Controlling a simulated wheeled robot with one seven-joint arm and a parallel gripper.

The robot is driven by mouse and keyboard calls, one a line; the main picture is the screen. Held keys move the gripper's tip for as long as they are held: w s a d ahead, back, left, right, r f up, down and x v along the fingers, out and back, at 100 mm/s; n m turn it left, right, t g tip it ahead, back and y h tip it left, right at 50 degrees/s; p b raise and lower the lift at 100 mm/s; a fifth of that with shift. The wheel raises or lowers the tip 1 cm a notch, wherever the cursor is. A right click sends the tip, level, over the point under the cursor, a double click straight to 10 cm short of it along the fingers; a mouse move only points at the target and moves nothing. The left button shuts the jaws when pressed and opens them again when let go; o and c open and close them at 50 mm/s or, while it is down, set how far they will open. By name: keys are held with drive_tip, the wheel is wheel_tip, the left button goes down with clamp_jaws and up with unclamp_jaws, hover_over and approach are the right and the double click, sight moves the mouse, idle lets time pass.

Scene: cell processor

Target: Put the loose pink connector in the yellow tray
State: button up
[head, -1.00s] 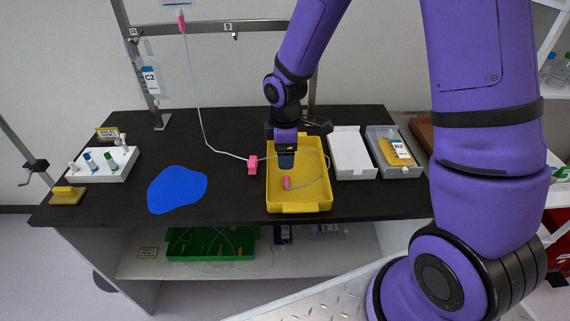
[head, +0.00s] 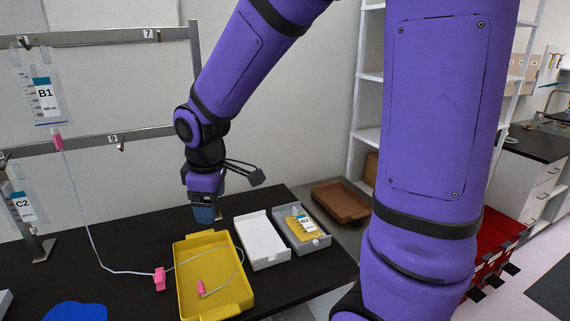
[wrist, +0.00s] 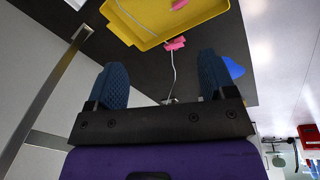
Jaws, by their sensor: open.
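The loose pink connector (head: 202,288) lies inside the yellow tray (head: 187,246), on its floor, with a thin clear tube looping away from it. The tray also shows in the wrist view (wrist: 146,40), with a pink piece (wrist: 180,4) in it. A second pink piece (head: 160,279) sits on the dark bench just outside the tray's left side, joined to the line from the hanging bag B1. My gripper (head: 205,214) is raised above the bench behind the tray. Its blue fingers are apart and empty in the wrist view (wrist: 162,82).
A white open box (head: 261,240) and a grey bin (head: 302,234) with bag B2 stand right of the tray. A brown tray (head: 340,202) is further right. Bags B1 (head: 44,97) and C2 (head: 22,205) hang from rails at left. A blue patch (head: 76,312) lies at lower left.

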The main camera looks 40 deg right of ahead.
drive_tip(key=s+d+r+m+t, duration=0.1)
drive_tip(key=s+r+m, duration=0.3)
drive_tip(key=s, duration=0.5)
drive_tip(key=s+d+r+m+t, duration=0.2)
drive_tip(key=s+d+r+m, duration=0.2)
drive_tip(key=s+r, duration=0.4)
drive_tip(key=shift+s+r+m+y, duration=0.3)
drive_tip(key=shift+s+r+m, duration=0.15)
drive_tip(key=shift+m, duration=0.15)
drive_tip(key=shift+w, duration=0.1)
